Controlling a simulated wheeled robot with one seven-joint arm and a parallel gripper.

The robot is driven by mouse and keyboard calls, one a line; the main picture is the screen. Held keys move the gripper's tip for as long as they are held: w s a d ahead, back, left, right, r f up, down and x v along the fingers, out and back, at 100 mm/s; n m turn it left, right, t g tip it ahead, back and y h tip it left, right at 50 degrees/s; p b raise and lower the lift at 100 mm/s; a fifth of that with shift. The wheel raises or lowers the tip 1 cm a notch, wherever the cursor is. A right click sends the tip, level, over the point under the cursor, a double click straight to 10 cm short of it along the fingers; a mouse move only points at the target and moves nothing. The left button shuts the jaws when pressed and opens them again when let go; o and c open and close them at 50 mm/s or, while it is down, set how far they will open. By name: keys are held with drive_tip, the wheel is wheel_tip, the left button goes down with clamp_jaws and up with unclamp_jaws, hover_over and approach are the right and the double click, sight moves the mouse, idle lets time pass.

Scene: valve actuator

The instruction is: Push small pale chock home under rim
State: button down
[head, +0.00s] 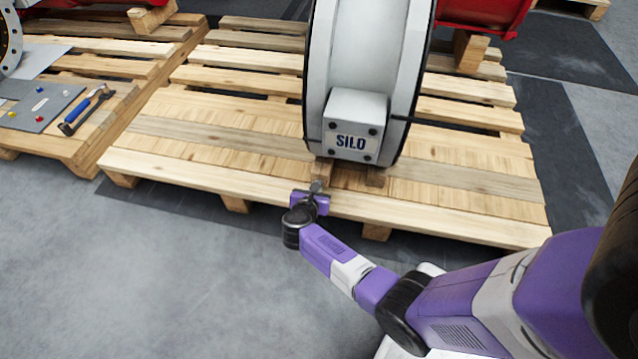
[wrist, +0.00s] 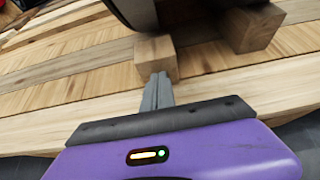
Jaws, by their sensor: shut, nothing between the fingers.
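A small pale wooden chock (wrist: 156,57) sits on the pallet boards in front of my fingertips, close to the dark underside of the rim (wrist: 134,10).
A second wooden block (wrist: 251,28) stands to the right, by the rim. The box marked SILO (head: 354,127) juts out above the chocks. The wooden pallet (head: 220,172) is bare on both sides. A neighbouring pallet at left holds a blue-handled tool (head: 86,108) and a grey plate (head: 40,105).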

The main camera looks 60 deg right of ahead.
sight(320, 177)
drive_tip(key=shift+w+d+b, duration=0.2)
drive_tip(key=shift+w+d, duration=0.1)
drive_tip(key=shift+d, duration=0.5)
drive_tip(key=shift+w+d+b, duration=0.2)
drive_tip(key=shift+w+d, duration=0.05)
drive_tip(key=shift+d, duration=0.5)
drive_tip(key=shift+w+d, duration=0.1)
drive_tip(key=shift+d, duration=0.2)
drive_tip(key=shift+a, duration=0.1)
drive_tip(key=s+a+p, duration=0.2)
drive_tip(key=s+a, duration=0.1)
drive_tip(key=a, duration=0.6)
drive_tip(key=shift+s+a, duration=0.15)
drive_tip(key=shift+s, duration=0.05)
idle(0.5)
idle(0.6)
